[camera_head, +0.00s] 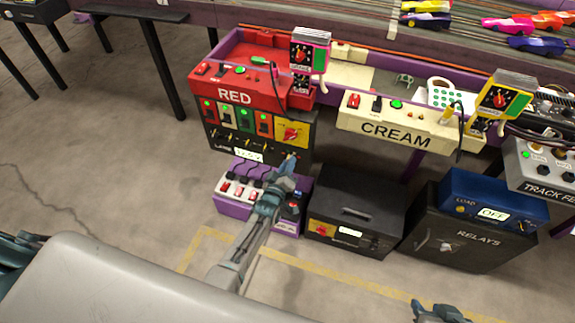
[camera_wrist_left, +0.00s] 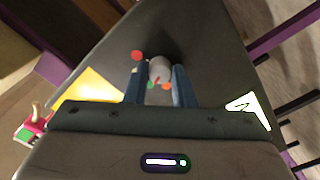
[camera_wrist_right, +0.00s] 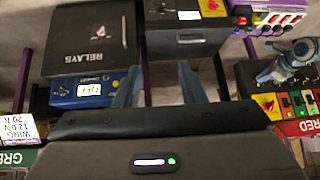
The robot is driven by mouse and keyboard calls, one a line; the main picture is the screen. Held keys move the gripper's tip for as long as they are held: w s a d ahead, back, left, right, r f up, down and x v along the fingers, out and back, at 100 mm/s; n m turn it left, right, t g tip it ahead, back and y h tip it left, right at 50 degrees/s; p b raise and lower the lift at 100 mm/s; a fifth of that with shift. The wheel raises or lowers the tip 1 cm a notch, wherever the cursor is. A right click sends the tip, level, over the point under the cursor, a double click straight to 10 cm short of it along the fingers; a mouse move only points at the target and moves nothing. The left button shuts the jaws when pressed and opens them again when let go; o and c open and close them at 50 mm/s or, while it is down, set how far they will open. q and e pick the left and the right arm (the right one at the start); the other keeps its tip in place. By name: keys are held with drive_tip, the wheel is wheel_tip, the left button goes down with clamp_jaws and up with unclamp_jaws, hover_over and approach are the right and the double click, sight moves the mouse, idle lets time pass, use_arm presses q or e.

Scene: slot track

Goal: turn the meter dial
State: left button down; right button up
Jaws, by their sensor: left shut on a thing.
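A small pale grey knob (camera_wrist_left: 160,70), which looks like the meter dial, sticks out of a dark panel in the left wrist view. My left gripper (camera_wrist_left: 158,84) is shut on it, one finger on each side. Small red and green marks show beside the knob. In the head view my left gripper (camera_head: 287,165) is at the lower right of the black panel (camera_head: 222,133) under the RED station, and its fingers hide most of the dial. My right gripper (camera_head: 440,312) is low at the right of the head view; its fingers stand apart and empty in the right wrist view (camera_wrist_right: 158,85).
A yellow plate with a red knob (camera_head: 291,133) is just above my left gripper. A purple switch box (camera_head: 228,204), a dark box (camera_head: 345,190) and the RELAYS cabinet (camera_head: 470,250) stand below the stations. The CREAM station (camera_head: 395,127) is to the right. Bare floor lies left.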

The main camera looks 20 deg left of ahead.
use_arm(q)
drive_tip(key=c, duration=1.2)
unclamp_jaws()
drive_tip(key=shift+c, duration=0.2)
drive_tip(key=s+p, duration=0.1)
drive_tip(key=s, duration=1)
drive_tip(key=shift+a, duration=0.2)
use_arm(e)
drive_tip(key=shift+s+d+r+g+h, duration=0.3)
drive_tip(key=shift+s+d+r+g, duration=0.2)
drive_tip(key=shift+d+r+g, duration=0.15)
drive_tip(key=shift+f, duration=0.1)
